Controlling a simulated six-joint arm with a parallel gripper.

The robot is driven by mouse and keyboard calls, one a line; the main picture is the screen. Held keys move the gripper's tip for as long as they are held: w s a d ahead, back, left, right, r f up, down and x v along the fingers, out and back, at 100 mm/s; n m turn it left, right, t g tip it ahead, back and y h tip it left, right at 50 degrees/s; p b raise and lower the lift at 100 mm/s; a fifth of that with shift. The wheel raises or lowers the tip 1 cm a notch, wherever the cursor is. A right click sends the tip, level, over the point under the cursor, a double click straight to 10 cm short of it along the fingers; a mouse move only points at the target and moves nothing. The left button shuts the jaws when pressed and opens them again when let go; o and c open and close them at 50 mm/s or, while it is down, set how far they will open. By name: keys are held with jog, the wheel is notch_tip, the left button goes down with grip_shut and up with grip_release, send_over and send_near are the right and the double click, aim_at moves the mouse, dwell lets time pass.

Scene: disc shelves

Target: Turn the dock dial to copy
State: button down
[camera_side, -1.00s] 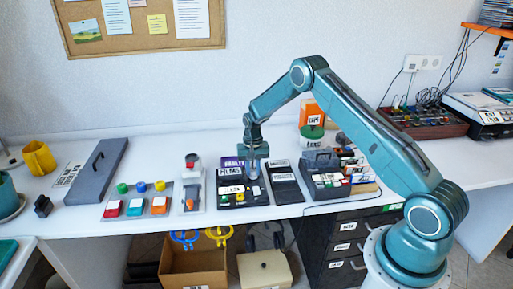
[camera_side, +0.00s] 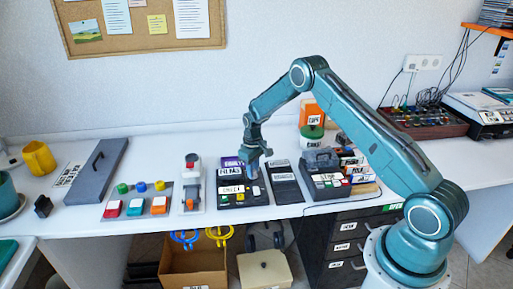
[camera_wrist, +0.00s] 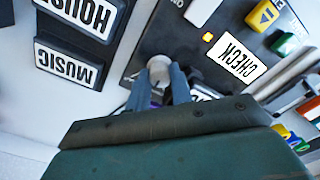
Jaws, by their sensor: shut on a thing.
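The dock is a black panel (camera_side: 262,199) on the white desk, with a white CHECK label, small buttons and a lit orange lamp. It also shows in the wrist view (camera_wrist: 185,38). The dial, a pale grey knob (camera_wrist: 158,67), stands on the dock beside the CHECK label. My gripper (camera_side: 254,178) points down over the right part of the dock. In the wrist view its two fingers (camera_wrist: 166,84) are shut on the dial. The dial's pointer and the lettering around it are mostly hidden by the fingers, so I cannot read its setting.
A dark tray (camera_side: 285,184) with HOUSE and MUSIC labels lies just right of the dock. A grey lever unit (camera_side: 191,190) and a plate with coloured buttons (camera_side: 135,203) are to its left. A grey slotted holder (camera_side: 322,180) stands further right.

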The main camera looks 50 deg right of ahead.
jog(key=n, duration=0.4)
jog(key=shift+n, duration=0.3)
jog(key=n, duration=0.4)
jog(key=shift+n, duration=0.3)
jog(key=c, duration=1.5)
grip_release()
notch_tip(320, 180, up, 14)
jog(key=shift+f, duration=0.1)
